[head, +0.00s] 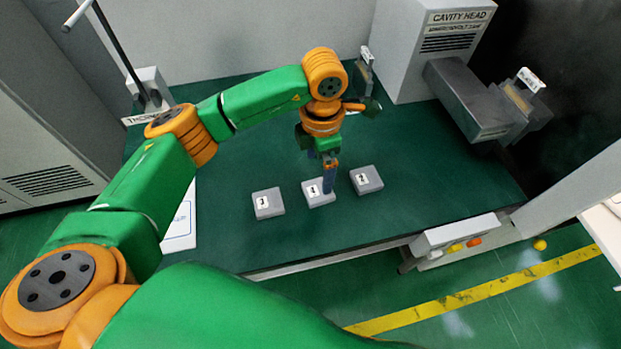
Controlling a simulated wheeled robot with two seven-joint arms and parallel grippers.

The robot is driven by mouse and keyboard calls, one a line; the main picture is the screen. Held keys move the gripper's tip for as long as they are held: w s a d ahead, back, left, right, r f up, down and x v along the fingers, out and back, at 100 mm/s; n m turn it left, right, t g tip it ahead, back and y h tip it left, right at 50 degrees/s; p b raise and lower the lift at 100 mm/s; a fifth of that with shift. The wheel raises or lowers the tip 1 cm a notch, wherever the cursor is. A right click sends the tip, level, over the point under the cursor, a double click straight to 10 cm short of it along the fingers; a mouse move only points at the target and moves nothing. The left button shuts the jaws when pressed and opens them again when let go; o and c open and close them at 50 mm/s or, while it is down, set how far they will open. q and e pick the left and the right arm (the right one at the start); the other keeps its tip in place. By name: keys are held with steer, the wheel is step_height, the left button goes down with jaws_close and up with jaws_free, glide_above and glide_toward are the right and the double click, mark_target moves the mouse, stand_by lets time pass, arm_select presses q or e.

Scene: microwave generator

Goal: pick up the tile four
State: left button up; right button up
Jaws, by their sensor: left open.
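Three grey tiles with small white number labels lie in a slanting row on the green table. The middle tile (316,197) has a label that looks like a 4, though it is small. The left tile (268,206) seems to read 3 and the right tile (367,183) seems to read 2. My left gripper (328,188) points down over the right part of the middle tile, with its jaws open. Its fingers hide part of that tile, and I cannot tell whether they touch it. My right gripper is not in view.
The green table (430,200) is clear around the tiles. A grey cabinet labelled CAVITY HEAD (425,55) and a grey waveguide-like block (470,100) stand at back right. A white sheet (184,222) lies at left. A panel with coloured buttons (455,238) is at the front edge.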

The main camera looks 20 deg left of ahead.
mark_target(318, 192)
arm_select(q)
steer(key=f, duration=0.1)
steer(key=d+f+p, duration=0.1)
steer(key=f, duration=0.1)
steer(key=f+p, duration=0.1)
steer(key=f, duration=0.1)
steer(key=shift+s+d+f, duration=0.25)
steer(key=shift+d, duration=0.15)
steer(key=shift+a+f, duration=0.1)
steer(key=shift+f, duration=0.1)
steer(key=shift+w+a, duration=0.1)
steer(key=shift+a, duration=0.05)
steer(key=shift+c, duration=0.4)
steer(key=c, duration=1.4)
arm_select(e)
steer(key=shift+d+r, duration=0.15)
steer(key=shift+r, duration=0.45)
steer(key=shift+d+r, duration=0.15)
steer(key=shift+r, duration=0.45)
arm_select(q)
steer(key=shift+r, duration=0.1)
